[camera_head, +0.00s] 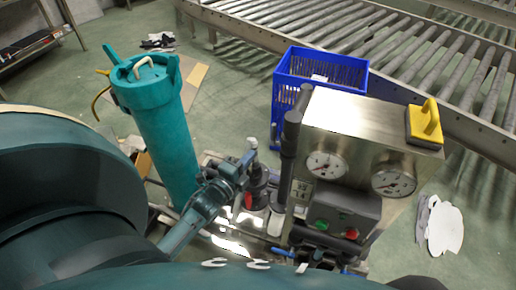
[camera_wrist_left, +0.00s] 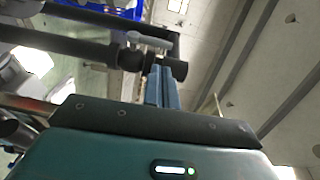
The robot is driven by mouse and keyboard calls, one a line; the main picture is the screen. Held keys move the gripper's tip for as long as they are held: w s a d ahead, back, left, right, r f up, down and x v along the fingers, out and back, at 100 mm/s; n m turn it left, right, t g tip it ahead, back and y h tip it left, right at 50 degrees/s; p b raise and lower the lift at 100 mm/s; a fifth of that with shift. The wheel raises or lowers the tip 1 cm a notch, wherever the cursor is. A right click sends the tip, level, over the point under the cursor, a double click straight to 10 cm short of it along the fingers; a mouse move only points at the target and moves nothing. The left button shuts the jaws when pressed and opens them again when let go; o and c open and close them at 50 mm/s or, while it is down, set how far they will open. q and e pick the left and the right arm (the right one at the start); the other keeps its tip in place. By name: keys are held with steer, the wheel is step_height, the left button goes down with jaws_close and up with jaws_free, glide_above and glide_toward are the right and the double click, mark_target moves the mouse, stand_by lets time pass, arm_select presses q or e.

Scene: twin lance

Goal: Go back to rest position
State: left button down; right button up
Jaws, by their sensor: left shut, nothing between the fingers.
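My left gripper (camera_head: 249,158) reaches in from the lower left in the head view. Its slim blue-grey fingers are closed together with nothing between them. They are near the black pipe fittings (camera_head: 258,187) at the left side of the steel gauge panel (camera_head: 347,128). In the left wrist view the closed fingers (camera_wrist_left: 162,72) point up toward a dark pipe (camera_wrist_left: 85,46) with a grey handle (camera_wrist_left: 150,40). I cannot tell whether the fingertips touch the pipe. My right gripper is not in view.
A tall teal cylinder (camera_head: 163,137) stands left of the gripper. A blue crate (camera_head: 320,68) is behind the panel, with a yellow-handled block (camera_head: 424,123) on top of the panel. A roller conveyor (camera_head: 420,50) runs across the back. White cloth (camera_head: 445,228) lies on the floor right.

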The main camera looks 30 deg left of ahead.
arm_select(q)
steer(key=shift+s+d+r, duration=0.1)
steer(key=shift+s, duration=1.55)
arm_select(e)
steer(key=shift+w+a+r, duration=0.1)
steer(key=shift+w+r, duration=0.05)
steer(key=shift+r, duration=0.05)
